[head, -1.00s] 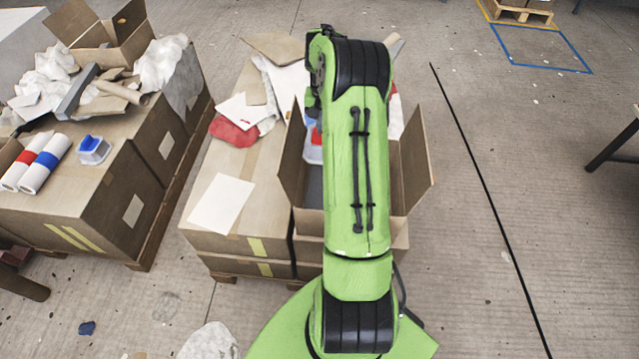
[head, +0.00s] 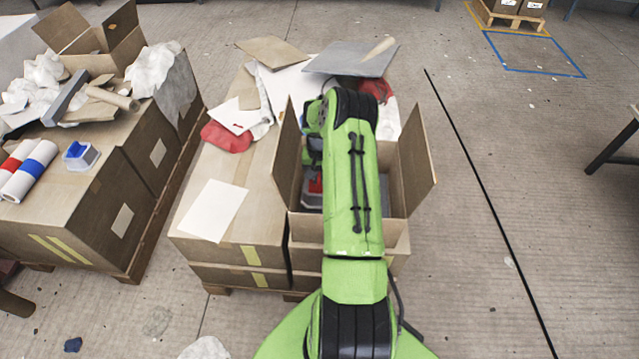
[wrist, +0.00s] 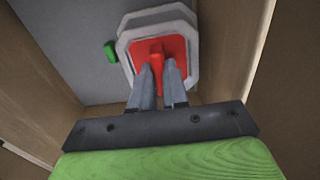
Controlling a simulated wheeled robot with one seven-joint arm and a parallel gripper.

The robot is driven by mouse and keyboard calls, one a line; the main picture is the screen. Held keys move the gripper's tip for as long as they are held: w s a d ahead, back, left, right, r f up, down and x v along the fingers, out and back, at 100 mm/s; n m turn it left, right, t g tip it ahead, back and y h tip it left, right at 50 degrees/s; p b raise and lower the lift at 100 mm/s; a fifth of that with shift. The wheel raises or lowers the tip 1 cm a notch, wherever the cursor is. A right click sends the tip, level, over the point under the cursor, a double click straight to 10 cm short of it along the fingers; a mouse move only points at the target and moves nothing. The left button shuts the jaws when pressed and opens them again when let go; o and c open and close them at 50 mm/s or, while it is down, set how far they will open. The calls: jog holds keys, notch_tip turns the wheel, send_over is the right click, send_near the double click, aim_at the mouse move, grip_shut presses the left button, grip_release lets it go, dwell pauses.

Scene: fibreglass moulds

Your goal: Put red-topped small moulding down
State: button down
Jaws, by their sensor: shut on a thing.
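The red-topped small moulding (wrist: 178,47) shows in the wrist view as a grey-white, many-sided piece with a red top and a red upright grip. My gripper (wrist: 160,75) is shut on that red grip. The moulding is inside the open cardboard box (head: 414,165), close to its grey floor (wrist: 75,50); I cannot tell whether it touches. In the head view, a red bit of the moulding (head: 315,185) shows beside my arm, which hides most of the box's inside.
A small green object (wrist: 110,52) lies beside the moulding in the box. The box walls (wrist: 235,50) stand close on both sides. A blue-topped moulding (head: 80,155) sits on the left cartons. A grey board (head: 350,60) and red cloth (head: 226,137) lie around the box.

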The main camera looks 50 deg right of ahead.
jog(key=shift+f+b, duration=0.3)
jog(key=shift+f, duration=1.1)
jog(key=c, duration=1.1)
grip_release()
notch_tip(320, 180, up, 12)
jog(key=p, duration=0.3)
jog(key=shift+r, duration=0.2)
